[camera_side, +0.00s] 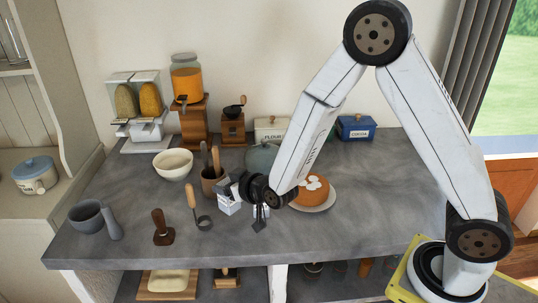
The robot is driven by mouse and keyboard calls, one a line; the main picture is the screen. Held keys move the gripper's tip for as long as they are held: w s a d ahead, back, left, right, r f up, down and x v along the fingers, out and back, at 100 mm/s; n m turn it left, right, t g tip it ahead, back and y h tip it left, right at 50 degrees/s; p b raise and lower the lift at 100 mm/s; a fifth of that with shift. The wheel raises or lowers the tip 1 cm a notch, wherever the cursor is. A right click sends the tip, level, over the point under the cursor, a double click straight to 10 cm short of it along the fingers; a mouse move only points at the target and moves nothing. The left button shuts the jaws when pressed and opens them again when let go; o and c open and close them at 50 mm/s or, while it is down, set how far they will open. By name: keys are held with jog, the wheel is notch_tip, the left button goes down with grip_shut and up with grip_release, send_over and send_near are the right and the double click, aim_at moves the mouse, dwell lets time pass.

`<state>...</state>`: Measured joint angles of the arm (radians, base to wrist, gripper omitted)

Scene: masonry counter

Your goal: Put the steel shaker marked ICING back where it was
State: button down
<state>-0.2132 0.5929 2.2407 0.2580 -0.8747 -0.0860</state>
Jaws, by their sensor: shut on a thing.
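My gripper (232,189) is at the middle of the counter, low over the top, at the end of my arm. It is shut on a small pale grey-white container, which I take for the steel shaker (229,206). The jaws cover its upper part, and any ICING marking is too small to read. I cannot tell whether its base touches the counter. A second pale object (265,211) shows just right of it, partly hidden by my wrist, with a small dark flat tool (258,226) in front.
A utensil crock (210,182) stands close behind left of the gripper. A ring-ended tool (203,222) and a brown-handled tamper (163,230) are to the left. An orange cake on a plate (318,207) is right. A cream bowl (173,165) is behind.

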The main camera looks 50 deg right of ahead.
jog(key=shift+f, duration=1.75)
jog(key=shift+f, duration=0.1)
grip_release()
jog(key=v, duration=0.7)
jog(key=shift+s, duration=0.3)
jog(key=shift+d, duration=0.1)
